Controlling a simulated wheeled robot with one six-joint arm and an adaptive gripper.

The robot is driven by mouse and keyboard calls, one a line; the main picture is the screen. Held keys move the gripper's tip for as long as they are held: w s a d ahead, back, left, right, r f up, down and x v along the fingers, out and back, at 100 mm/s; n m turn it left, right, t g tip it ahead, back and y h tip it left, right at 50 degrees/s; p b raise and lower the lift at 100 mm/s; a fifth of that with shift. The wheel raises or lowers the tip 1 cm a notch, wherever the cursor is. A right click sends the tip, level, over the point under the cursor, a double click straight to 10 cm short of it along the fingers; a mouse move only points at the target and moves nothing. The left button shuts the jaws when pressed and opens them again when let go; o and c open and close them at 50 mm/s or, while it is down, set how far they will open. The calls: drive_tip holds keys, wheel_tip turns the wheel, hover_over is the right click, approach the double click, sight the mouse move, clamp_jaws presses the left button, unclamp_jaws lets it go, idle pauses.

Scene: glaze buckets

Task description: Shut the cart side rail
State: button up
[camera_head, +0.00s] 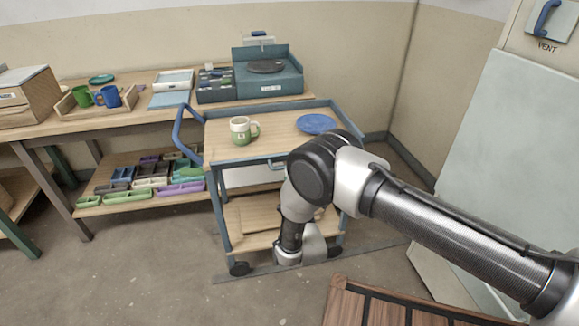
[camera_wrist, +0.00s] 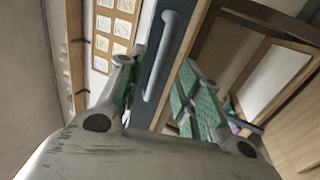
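The cart (camera_head: 225,222) has a blue frame, a wooden top tray and a lower shelf. A blue-grey rail with a pale bar handle (camera_head: 276,165) shows at the tray's near side, partly hidden by my arm; its exact angle is unclear. In the wrist view the blue-grey rail (camera_wrist: 181,48) and its bar handle (camera_wrist: 165,50) run between my fingers. My gripper (camera_wrist: 160,68) is open, with green pads either side of the handle; I cannot tell if they touch it.
A cream-and-green mug (camera_head: 241,130) and a blue plate (camera_head: 316,124) stand on the cart top. A workbench (camera_head: 150,113) with mugs and boxes is behind left. A slatted wooden surface (camera_head: 375,305) is at the front right. Floor at left front is clear.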

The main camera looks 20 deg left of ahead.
drive_tip(key=x, duration=0.5)
drive_tip(key=shift+w, duration=0.1)
drive_tip(key=shift+c, duration=0.3)
clamp_jaws()
